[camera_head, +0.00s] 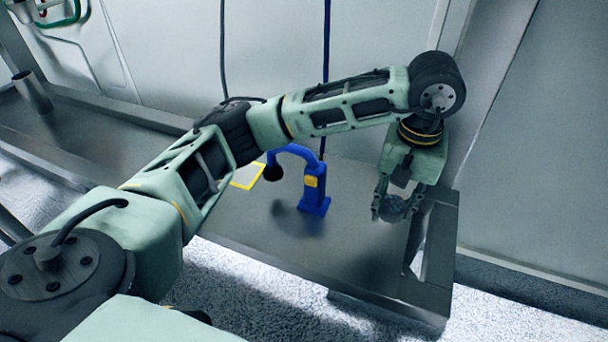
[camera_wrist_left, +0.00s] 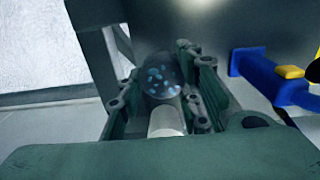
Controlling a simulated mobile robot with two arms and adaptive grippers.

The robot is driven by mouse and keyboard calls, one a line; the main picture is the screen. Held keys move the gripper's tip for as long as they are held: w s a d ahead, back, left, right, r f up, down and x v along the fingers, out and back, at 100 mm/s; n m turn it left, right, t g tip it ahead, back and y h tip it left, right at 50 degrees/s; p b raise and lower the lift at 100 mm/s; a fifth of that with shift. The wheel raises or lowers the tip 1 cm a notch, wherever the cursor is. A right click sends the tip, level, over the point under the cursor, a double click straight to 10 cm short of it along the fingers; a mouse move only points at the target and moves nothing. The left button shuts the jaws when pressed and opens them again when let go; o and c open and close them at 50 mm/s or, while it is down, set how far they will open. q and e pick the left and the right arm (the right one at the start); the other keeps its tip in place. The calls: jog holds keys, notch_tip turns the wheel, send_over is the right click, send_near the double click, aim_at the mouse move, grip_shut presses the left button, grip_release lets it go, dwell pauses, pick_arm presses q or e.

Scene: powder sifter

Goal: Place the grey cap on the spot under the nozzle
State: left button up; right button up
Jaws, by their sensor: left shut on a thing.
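My left gripper (camera_head: 392,207) is shut on the grey cap (camera_head: 393,208), a rounded dark grey piece, near the right end of the metal table. In the left wrist view the cap (camera_wrist_left: 160,78) shows bluish speckles and sits between the two fingers of the left gripper (camera_wrist_left: 165,92). The blue stand (camera_head: 314,192) with a yellow block has a curved arm ending in a dark nozzle (camera_head: 272,173). A yellow-outlined spot (camera_head: 248,177) lies on the table near the nozzle, partly hidden by my left arm. My right gripper is out of view.
The metal table (camera_head: 350,245) has bare room between the stand and my left gripper. Cables hang behind the stand. A metal cylinder (camera_head: 33,92) stands at the far left.

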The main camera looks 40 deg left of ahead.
pick_arm(q)
send_over(346, 211)
notch_tip(346, 211, down, 7)
jog(key=shift+r, duration=0.1)
notch_tip(346, 211, down, 4)
jog(key=shift+r, duration=0.1)
jog(key=shift+b, duration=0.3)
jog(key=shift+f, duration=0.2)
jog(key=o, duration=1.1)
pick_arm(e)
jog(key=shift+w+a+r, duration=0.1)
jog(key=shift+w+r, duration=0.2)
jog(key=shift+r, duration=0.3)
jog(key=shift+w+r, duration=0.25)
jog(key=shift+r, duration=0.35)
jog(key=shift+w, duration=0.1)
